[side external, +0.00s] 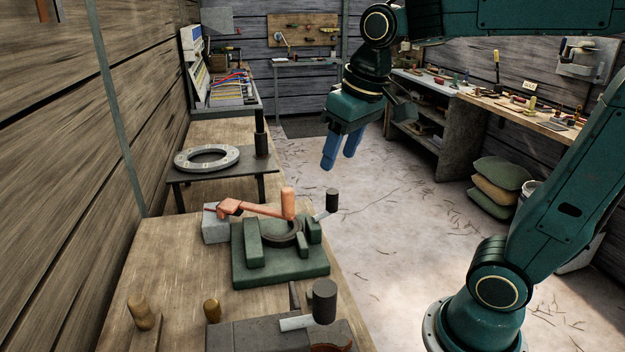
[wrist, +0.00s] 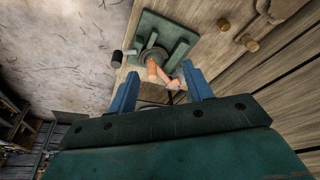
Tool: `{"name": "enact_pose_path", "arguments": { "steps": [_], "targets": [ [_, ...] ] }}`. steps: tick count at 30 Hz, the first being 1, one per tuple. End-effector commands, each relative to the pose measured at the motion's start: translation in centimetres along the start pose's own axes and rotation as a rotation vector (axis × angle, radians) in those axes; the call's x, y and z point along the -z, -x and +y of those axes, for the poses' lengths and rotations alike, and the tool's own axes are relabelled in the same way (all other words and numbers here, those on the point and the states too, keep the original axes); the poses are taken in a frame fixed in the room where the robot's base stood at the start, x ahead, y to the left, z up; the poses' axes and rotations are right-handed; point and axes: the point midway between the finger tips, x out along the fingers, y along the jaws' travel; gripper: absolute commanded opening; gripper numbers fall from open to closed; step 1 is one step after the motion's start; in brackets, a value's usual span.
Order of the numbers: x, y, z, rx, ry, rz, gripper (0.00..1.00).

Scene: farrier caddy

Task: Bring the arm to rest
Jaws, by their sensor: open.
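My gripper (side external: 340,150) hangs in the air over the floor, to the right of the bench, with its blue fingers pointing down. In the wrist view my gripper (wrist: 160,92) shows its two fingers spread apart with nothing held between them. My arm reaches in from the right side of the picture. The gripper is apart from every object on the bench.
A wooden bench (side external: 170,270) bears a green fixture (side external: 280,268) with an orange tool (side external: 262,210) lying across it. A grey ring (side external: 207,158) lies on a dark raised stand behind. Sacks (side external: 495,185) are stacked at right. Floor between is clear.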

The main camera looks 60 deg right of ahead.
Motion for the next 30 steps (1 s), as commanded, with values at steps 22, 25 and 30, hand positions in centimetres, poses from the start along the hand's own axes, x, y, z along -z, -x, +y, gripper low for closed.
{"name": "enact_pose_path", "arguments": {
  "steps": [22, 25, 30],
  "targets": [
    [-11.2, -0.8, -0.9, 0.033, 0.115, 0.192, 0.5],
    [-11.3, -0.9, -0.9, 0.034, 0.117, 0.193, 0.5],
    [-11.3, -0.9, -0.9, 0.034, 0.116, 0.193, 0.5]
  ]
}}
